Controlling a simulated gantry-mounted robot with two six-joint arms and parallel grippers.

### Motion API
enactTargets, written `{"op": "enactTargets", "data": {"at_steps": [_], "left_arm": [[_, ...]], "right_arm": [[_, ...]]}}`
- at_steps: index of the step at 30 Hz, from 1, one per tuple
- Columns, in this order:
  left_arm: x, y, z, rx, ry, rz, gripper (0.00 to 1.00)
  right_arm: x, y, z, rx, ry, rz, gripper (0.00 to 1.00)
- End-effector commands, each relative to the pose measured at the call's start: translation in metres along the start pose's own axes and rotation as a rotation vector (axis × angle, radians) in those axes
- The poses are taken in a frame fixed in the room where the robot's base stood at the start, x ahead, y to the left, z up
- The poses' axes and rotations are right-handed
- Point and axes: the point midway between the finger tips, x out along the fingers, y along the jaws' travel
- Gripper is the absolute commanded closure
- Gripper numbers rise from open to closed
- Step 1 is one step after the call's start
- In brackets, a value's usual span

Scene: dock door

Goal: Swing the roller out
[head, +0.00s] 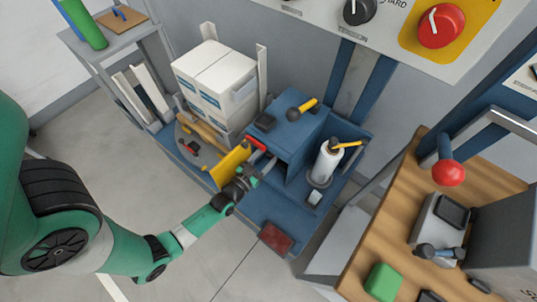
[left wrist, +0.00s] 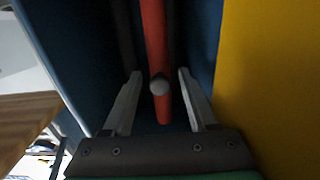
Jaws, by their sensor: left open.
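My left gripper (head: 258,168) is at the front of the blue cabinet, beside a yellow panel (head: 229,165). In the left wrist view, its open fingers (left wrist: 160,88) stand either side of a red bar (left wrist: 154,40) with a grey round end or knob, with a gap on both sides. The red piece also shows in the head view (head: 256,145), just beyond the gripper. A white upright cylinder (head: 327,165) with a yellow-handled lever stands in the blue bay to the right. I cannot tell which part is the roller. My right gripper is not in view.
White boxes (head: 214,80) are stacked behind the yellow panel. A black-and-yellow handle (head: 303,108) lies on the blue cabinet top (head: 286,130). A wooden bench (head: 375,245) with a red-knobbed lever (head: 449,172) stands at right. Grey floor (head: 130,180) is open at front left.

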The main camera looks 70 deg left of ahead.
Motion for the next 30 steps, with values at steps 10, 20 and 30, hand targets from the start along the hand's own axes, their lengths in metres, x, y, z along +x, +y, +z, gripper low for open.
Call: {"op": "enactTargets", "data": {"at_steps": [10,20,30], "left_arm": [[0.0004,0.0001,-0.0004,0.000,0.000,0.000,0.65],[0.0003,0.0001,-0.0004,0.000,0.000,0.000,1.00],[0.0002,0.0001,-0.0004,0.000,0.000,0.000,1.00]], "right_arm": [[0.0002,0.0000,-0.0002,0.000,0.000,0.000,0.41],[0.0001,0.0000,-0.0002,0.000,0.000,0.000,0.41],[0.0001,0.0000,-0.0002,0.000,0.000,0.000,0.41]]}}
